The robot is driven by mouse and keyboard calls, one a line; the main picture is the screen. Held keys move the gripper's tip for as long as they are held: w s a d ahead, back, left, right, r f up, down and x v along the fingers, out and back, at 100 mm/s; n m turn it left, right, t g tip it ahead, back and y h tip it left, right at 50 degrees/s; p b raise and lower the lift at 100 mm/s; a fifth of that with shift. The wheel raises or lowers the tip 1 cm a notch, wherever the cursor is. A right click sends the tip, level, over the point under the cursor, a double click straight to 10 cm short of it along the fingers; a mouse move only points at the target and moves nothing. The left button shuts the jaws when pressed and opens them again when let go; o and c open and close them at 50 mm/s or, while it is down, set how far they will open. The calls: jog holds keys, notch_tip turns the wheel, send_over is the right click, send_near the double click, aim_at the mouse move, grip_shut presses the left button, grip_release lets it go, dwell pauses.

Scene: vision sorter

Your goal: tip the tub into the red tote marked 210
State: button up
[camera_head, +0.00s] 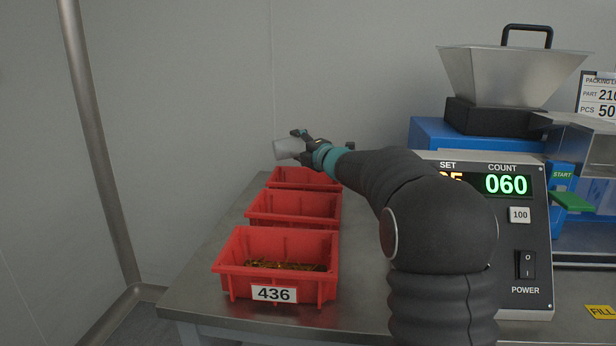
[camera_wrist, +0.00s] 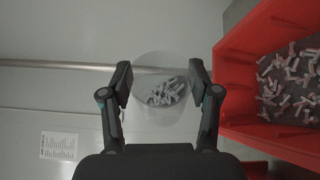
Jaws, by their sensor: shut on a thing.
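My gripper (camera_head: 300,147) is out over the far end of the row of red totes, shut on a pale translucent tub (camera_head: 287,149). In the wrist view my gripper (camera_wrist: 160,82) has one finger on each side of the tub (camera_wrist: 158,121), which holds several small grey-white parts. In the head view the tub lies tilted on its side, above the farthest red tote (camera_head: 282,184). In the wrist view a red tote (camera_wrist: 236,72) with many similar small parts lies to the right of the tub. No 210 mark shows on a tote; the far tote's front is hidden.
The nearest red tote (camera_head: 323,287), marked 436, holds brass-coloured parts. A middle red tote (camera_head: 294,222) stands behind it. The counting machine (camera_head: 532,240) reads COUNT 060, with a steel hopper (camera_head: 512,73) behind. A packing list (camera_head: 598,97) shows part 210, partly cut off.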

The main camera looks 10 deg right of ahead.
jog(key=shift+w+d+r+m+t+b, duration=0.1)
jog(key=shift+d+m+t+b, duration=0.15)
jog(key=shift+m, duration=0.6)
jog(key=shift+s+d+m+t+b, duration=0.1)
jog(key=shift+d+m+t+b, duration=0.15)
jog(key=shift+m, duration=0.55)
jog(key=shift+w+d+r+m+t+b, duration=0.1)
jog(key=shift+d+m+b, duration=0.2)
jog(key=shift+m, duration=0.55)
dwell(1.2)
